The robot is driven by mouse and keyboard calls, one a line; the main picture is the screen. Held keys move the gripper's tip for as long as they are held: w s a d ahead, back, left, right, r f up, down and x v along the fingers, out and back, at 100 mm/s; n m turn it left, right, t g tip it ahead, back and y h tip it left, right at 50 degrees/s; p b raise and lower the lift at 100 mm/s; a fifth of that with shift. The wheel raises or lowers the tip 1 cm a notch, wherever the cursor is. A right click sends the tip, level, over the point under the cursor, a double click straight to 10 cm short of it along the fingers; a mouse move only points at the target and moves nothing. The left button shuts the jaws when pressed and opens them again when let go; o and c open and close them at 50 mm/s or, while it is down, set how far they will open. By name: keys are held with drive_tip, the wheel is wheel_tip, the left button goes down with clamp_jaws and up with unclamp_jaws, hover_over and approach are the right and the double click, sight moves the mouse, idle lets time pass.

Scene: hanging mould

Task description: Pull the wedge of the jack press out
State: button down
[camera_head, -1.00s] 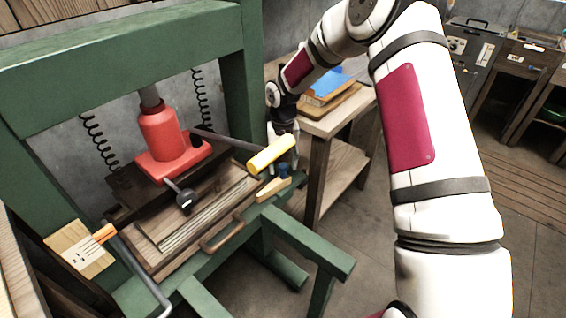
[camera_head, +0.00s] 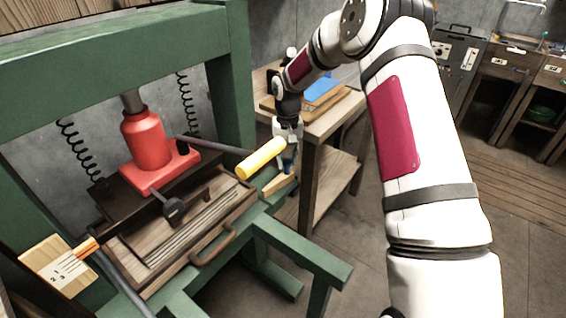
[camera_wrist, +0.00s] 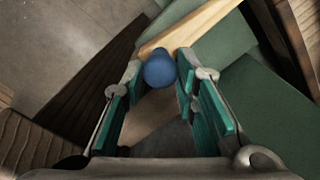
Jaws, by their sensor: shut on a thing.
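The wedge (camera_head: 279,183) is a pale wooden piece with a blue knob (camera_wrist: 160,69), at the right end of the green press frame, just below and right of the yellow handle grip. In the wrist view the pale wood (camera_wrist: 197,27) runs up to the right from the knob, over green surfaces. My gripper (camera_head: 289,155) is shut on the knob, with a teal-padded finger on each side of it in the wrist view. The jack press has a red jack (camera_head: 146,140) on a dark plate. I cannot tell whether the wedge still touches the frame.
The yellow handle grip (camera_head: 261,158) sticks out close to my gripper's left. A wooden drawer (camera_head: 170,240) with a curved handle sits below the jack. A wooden side table (camera_head: 318,125) with a blue book (camera_head: 322,88) stands just behind my gripper.

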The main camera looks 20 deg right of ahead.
drive_tip(key=shift+w+d, duration=0.2)
drive_tip(key=shift+d, duration=0.05)
drive_tip(key=c, duration=1.2)
unclamp_jaws()
drive_tip(key=shift+c, duration=0.2)
drive_tip(key=shift+r, duration=0.1)
wheel_tip(320, 180, up, 12)
drive_tip(key=shift+s, duration=0.1)
